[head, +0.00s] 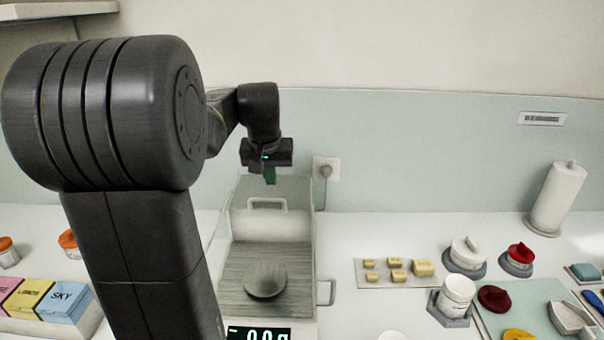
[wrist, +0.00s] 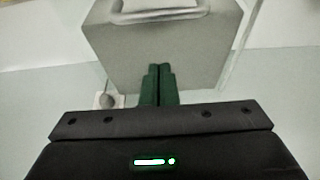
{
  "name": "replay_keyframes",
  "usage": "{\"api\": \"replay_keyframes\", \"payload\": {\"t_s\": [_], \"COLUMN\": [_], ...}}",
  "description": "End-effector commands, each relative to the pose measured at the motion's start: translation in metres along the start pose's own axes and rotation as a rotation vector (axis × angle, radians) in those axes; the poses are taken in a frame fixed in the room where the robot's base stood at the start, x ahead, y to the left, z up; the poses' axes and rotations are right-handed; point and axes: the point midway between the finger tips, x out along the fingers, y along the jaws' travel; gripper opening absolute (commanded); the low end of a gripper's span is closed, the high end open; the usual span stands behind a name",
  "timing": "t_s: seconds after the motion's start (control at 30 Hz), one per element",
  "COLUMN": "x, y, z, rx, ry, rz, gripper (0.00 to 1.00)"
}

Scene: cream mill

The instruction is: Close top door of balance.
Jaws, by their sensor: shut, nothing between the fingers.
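The balance (head: 315,250) is a clear-walled box with a round pan (head: 264,283) inside and a lit display (head: 259,334) at its front. Its top door (head: 290,190), a greyish panel with a loop handle (head: 267,204), lies toward the back, and the top in front of it looks open. In the wrist view the door (wrist: 195,55) and its handle (wrist: 158,14) fill the upper middle. My gripper (head: 270,180) is shut and empty, its green fingers at the door's rear edge. The fingertips (wrist: 158,68) overlap that edge in the wrist view; I cannot tell whether they touch.
A side handle (head: 326,292) sticks out right of the balance. A wall socket (head: 326,168) with a plug is behind it. Yellow blocks on a tray (head: 375,283), a white jar (head: 457,293) and a paper roll (head: 556,200) stand to the right. Coloured boxes (head: 63,301) stand left.

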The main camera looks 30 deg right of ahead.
Motion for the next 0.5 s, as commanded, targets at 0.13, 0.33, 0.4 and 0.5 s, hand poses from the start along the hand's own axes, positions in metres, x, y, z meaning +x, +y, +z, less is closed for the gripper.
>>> {"api": "replay_keyframes", "payload": {"t_s": [0.13, 0.33, 0.4, 0.5], "x": [-0.002, -0.003, -0.003, -0.003], "y": [0.000, 0.000, 0.000, 0.000], "z": [0.019, 0.036, 0.039, 0.040], "rx": [0.000, 0.000, 0.000, 0.000], "ry": [0.001, 0.000, 0.000, 0.000], "rz": [0.000, 0.000, 0.000, 0.000], "gripper": [0.00, 0.00, 0.00, 0.00]}}
